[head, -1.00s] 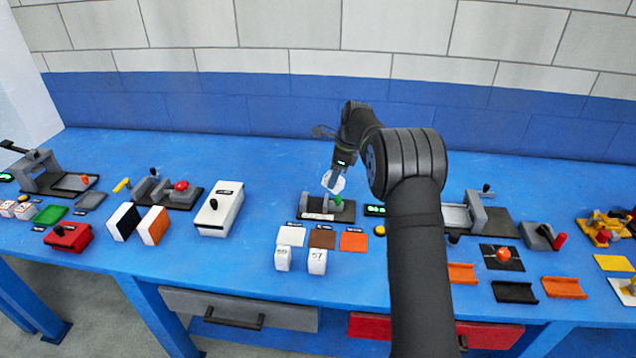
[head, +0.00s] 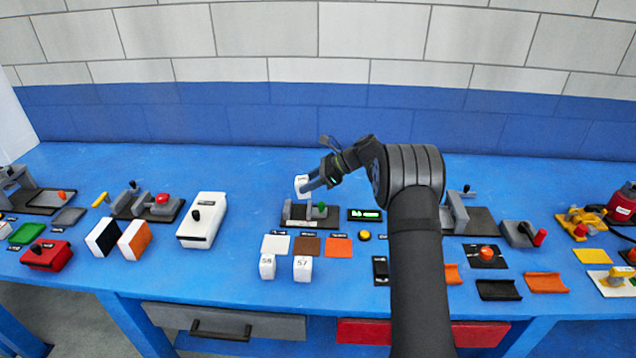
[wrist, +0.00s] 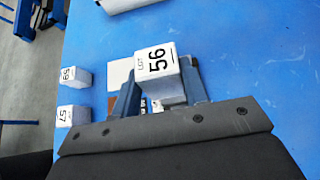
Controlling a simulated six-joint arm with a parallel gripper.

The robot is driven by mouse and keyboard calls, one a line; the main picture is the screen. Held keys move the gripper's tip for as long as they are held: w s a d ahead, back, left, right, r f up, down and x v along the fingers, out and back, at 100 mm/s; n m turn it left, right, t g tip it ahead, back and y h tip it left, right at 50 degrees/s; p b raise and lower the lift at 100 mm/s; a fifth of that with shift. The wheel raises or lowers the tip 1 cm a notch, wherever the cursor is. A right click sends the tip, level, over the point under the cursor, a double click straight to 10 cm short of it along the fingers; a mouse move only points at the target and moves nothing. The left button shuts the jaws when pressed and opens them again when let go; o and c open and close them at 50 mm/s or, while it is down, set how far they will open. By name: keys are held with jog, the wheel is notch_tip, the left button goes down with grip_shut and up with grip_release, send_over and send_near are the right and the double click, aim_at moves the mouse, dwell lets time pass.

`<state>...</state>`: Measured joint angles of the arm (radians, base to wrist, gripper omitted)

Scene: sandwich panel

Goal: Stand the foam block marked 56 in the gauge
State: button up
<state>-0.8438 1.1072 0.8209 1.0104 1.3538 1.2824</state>
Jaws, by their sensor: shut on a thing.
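The white foam block marked 56 (wrist: 157,63) is between the jaws of my gripper (wrist: 160,92) in the wrist view, its number showing on the face toward the camera. In the head view my gripper (head: 312,186) is shut on the block (head: 301,184) and holds it up above the gauge. The gauge (head: 300,218) has a dark base, grey upright parts and a green knob (head: 320,208). In the wrist view the block and jaws hide most of it.
White blocks marked 58 or 59 (head: 267,266) and 57 (head: 302,268) stand in front of the gauge. White, brown (head: 307,246) and orange (head: 338,247) pads lie between. A green-lit display (head: 364,215) and yellow button (head: 365,235) sit to the right; a white box (head: 203,220) is left.

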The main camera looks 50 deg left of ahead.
aim_at(307, 197)
jog(key=shift+w+a+g+y, duration=0.1)
jog(key=shift+a+g+y, duration=0.45)
jog(key=shift+y, duration=0.25)
jog(key=shift+a+f, duration=0.1)
jog(key=shift+f, duration=0.05)
jog(key=shift+f, duration=2.35)
jog(key=shift+f, duration=0.25)
jog(key=shift+f, duration=0.65)
jog(key=shift+f, duration=0.1)
